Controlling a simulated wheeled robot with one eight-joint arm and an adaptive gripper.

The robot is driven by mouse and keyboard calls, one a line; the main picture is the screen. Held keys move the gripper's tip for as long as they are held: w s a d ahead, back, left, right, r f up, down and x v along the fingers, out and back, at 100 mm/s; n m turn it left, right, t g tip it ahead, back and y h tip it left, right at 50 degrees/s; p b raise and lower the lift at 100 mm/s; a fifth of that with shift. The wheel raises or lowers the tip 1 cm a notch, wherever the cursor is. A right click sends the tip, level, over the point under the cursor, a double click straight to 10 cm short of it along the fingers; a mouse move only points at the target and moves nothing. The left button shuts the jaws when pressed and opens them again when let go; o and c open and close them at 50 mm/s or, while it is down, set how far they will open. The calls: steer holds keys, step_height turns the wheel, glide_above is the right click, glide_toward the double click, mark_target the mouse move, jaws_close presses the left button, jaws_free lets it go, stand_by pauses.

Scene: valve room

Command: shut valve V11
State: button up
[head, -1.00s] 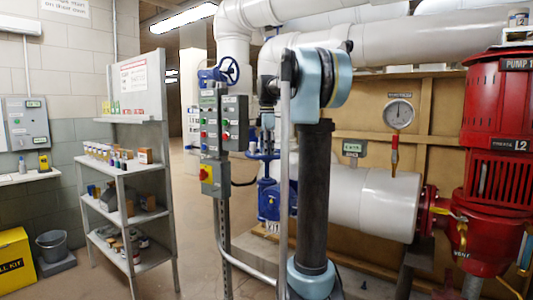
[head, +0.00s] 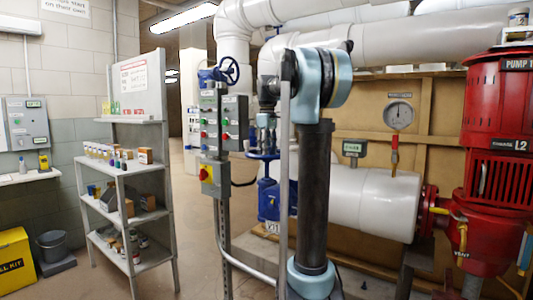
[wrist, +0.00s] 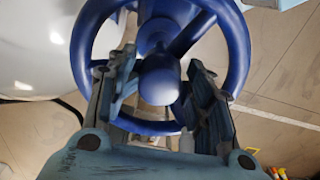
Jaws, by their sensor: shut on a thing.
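Valve V11 (head: 268,203) has a blue body with a V11 tag, left of my arm in the head view. Its blue handwheel (head: 262,156) lies flat on top. In the wrist view the handwheel (wrist: 240,50) fills the upper middle, with a rounded hub at its centre. My gripper (wrist: 162,65) reaches the wheel with one finger on each side of the hub, and it is shut on the wheel. Exactly where the fingertips touch is partly hidden by the hub and rim. In the head view my gripper (head: 265,120) is small, above the wheel.
Another blue handwheel (head: 229,70) is higher up, behind a control panel (head: 210,125) on a post. A shelf (head: 125,210) stands at left. A white pipe (head: 375,205) and red pump (head: 495,150) are at right. Floor is open between shelf and post.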

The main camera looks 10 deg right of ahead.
steer(key=m, duration=0.6)
steer(key=shift+s+a+f+m, duration=0.1)
steer(key=shift+s+f+m, duration=0.1)
steer(key=shift+m, duration=0.1)
steer(key=m, duration=0.5)
steer(key=shift+m, duration=0.4)
steer(key=shift+c, duration=0.2)
steer(key=m, duration=0.6)
steer(key=shift+w+r, duration=0.1)
steer(key=m, duration=0.5)
steer(key=shift+m, duration=0.4)
steer(key=shift+w, duration=0.1)
steer(key=o, duration=0.9)
steer(key=shift+r, duration=0.1)
